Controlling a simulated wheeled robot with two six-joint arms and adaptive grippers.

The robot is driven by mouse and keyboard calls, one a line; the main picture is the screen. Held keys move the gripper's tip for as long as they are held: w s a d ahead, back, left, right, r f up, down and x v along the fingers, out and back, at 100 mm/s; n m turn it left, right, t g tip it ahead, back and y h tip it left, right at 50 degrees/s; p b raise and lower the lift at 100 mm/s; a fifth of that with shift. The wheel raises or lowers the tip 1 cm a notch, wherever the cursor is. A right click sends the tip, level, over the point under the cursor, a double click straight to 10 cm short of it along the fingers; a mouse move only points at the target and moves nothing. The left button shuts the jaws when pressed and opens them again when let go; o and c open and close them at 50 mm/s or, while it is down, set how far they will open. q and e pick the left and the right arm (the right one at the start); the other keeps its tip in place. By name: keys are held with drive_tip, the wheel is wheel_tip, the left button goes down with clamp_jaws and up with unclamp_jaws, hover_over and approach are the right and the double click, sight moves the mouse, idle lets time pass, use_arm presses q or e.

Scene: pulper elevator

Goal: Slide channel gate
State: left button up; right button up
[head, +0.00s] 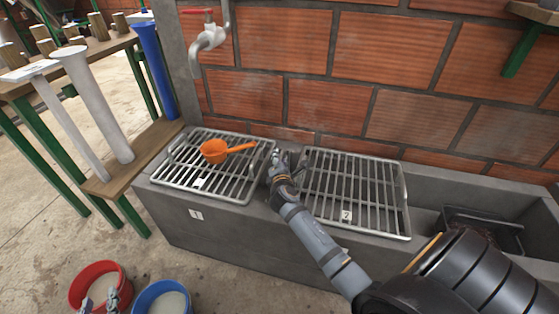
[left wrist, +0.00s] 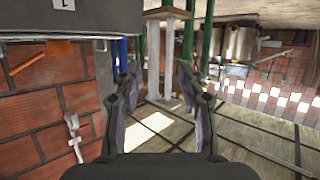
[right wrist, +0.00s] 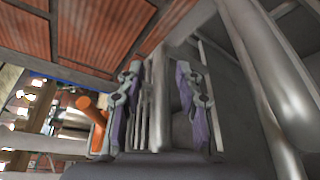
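Two metal grates lie on the grey concrete channel (head: 185,228): grate 1 (head: 197,185) on the left, carrying an orange ladle (head: 215,151), and grate 2 (head: 350,195) on the right. My right gripper (head: 277,160) is low at the gap between the grates. In the right wrist view its fingers (right wrist: 162,100) stand apart with narrow grey metal between or behind them; contact cannot be told. No separate gate can be clearly made out; the right gripper covers part of the gap. My left gripper (head: 99,300) is open and empty, its fingers apart in the left wrist view (left wrist: 153,85).
A tap (head: 208,40) juts from the brick wall (head: 290,40) behind the channel. A dark crate (head: 485,228) sits in the right end. A wooden bench (head: 140,160) stands left. Red (head: 78,290) and blue (head: 146,297) buckets stand on the floor near my left gripper.

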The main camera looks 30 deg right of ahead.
drive_tip(key=shift+c, duration=0.3)
clamp_jaws()
